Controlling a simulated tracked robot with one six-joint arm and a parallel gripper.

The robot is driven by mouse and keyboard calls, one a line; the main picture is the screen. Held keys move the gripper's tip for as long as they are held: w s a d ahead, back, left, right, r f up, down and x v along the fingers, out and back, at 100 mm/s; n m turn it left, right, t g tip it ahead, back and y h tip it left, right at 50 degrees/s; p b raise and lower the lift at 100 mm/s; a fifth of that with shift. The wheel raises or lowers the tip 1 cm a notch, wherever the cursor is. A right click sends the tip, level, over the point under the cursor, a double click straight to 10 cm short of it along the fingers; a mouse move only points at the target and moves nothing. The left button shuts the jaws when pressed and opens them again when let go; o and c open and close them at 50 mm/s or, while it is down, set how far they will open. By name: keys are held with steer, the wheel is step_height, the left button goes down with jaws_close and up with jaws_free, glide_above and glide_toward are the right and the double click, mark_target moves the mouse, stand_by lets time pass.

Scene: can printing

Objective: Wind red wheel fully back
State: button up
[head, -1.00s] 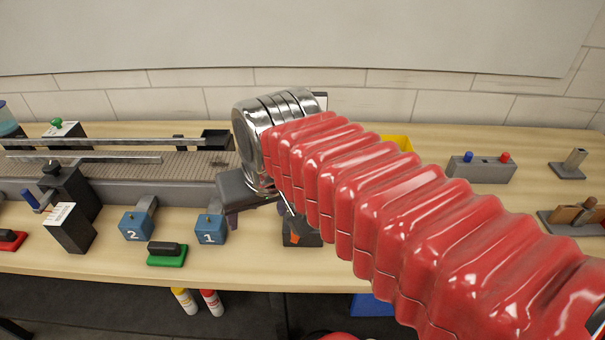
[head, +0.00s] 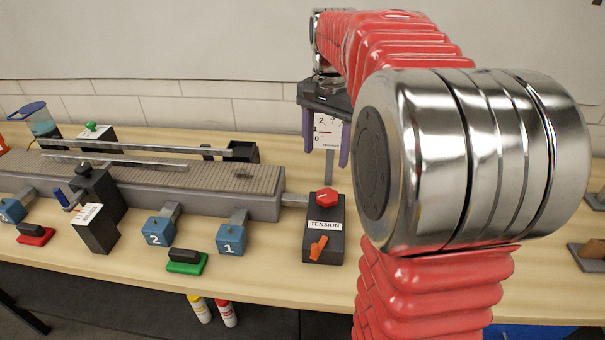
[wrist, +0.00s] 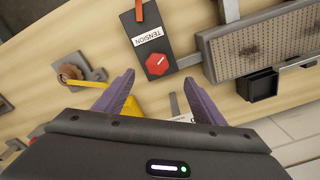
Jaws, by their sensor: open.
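The red wheel (head: 327,198) sits on top of the dark box labelled TENSION (head: 323,240) at the conveyor's right end. An orange lever (head: 318,247) is on the box's front. A white scale card (head: 328,131) behind the wheel shows a red mark near 1. My gripper (head: 327,150) points down with purple fingers open and empty, above and behind the wheel. In the wrist view the wheel (wrist: 157,65) appears ahead, between the open fingertips (wrist: 159,80), with no contact visible.
The conveyor (head: 230,185) runs left from the box. Blue blocks 1 (head: 231,240) and 2 (head: 159,231) and a green-based block (head: 186,262) stand in front. In the wrist view a yellow object (wrist: 125,103) is partly behind a finger.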

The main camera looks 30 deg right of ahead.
mark_target(326, 194)
steer(key=shift+w+d+f+m, duration=0.1)
steer(key=shift+w+d+m, duration=0.1)
steer(key=shift+d, duration=0.2)
steer(key=shift+w+d+f+m, duration=0.1)
steer(key=shift+d+m, duration=0.1)
steer(key=shift+d, duration=0.2)
step_height(326, 194, down, 14)
steer(key=shift+r, duration=0.1)
stand_by(0.3)
steer(key=shift+a, duration=0.1)
steer(key=c, duration=1.1)
